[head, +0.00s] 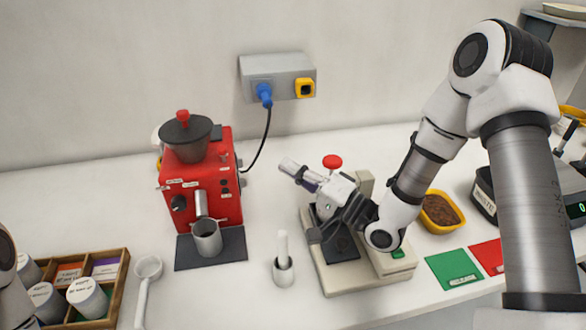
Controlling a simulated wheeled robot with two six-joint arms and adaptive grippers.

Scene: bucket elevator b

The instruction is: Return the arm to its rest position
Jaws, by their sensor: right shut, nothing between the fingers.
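My right arm comes in from the right and reaches over a cream-based bench device (325,284) with a red knob (332,162) on top.
A red grinder (212,197) with a metal cup (207,238) stands left. A mortar with pestle (284,272), a white scoop (147,275) and a wooden tray (124,272) are nearer. An orange bowl (441,227), green mat (453,269) and red mat (488,256) lie right.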

